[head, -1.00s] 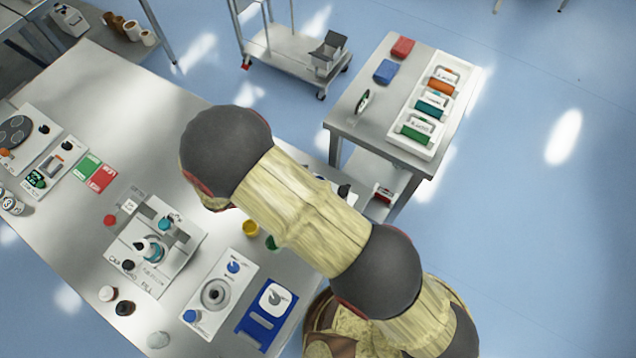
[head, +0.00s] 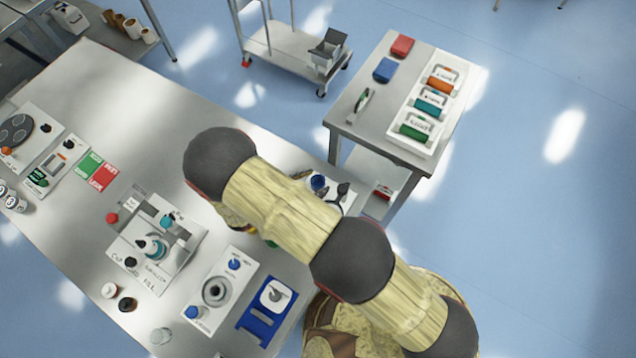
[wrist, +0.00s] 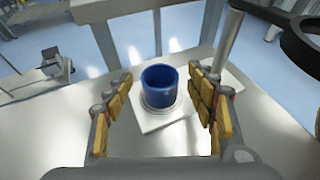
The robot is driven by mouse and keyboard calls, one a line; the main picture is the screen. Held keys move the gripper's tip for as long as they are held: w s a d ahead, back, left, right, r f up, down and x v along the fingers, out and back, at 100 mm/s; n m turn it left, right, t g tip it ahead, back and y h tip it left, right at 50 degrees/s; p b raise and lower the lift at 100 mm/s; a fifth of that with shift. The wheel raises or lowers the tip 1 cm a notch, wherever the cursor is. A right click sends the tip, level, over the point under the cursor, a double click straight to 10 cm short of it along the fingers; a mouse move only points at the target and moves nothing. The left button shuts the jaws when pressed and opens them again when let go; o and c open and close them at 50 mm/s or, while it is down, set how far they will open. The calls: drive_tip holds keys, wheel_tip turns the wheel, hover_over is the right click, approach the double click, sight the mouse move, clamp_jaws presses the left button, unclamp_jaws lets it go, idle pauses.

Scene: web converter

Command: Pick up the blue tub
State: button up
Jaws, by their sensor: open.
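The blue tub (wrist: 160,84) stands upright and open-topped in the wrist view, in a pale ring on a white square plate (wrist: 150,122). My gripper (wrist: 159,76) is open, with one yellow-padded finger left of the tub and the other right of it. The tub shows between the fingertips with a gap on both sides; I cannot tell how far ahead of them it is. In the head view my arm hides the gripper. A small blue thing (head: 318,183) on a white plate at the table's right edge may be the tub.
In the wrist view a metal post (wrist: 229,40) rises behind and right of the tub, and a dark loop (wrist: 302,36) is at top right. The steel table (head: 120,120) holds several stations left of my arm. A side table (head: 370,128) stands beyond.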

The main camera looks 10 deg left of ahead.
drive_tip(key=shift+w+d+f, duration=0.1)
drive_tip(key=shift+w+d, duration=0.05)
drive_tip(key=shift+w, duration=0.05)
drive_tip(key=shift+c, duration=0.8)
drive_tip(key=c, duration=1)
drive_tip(key=shift+o, duration=0.2)
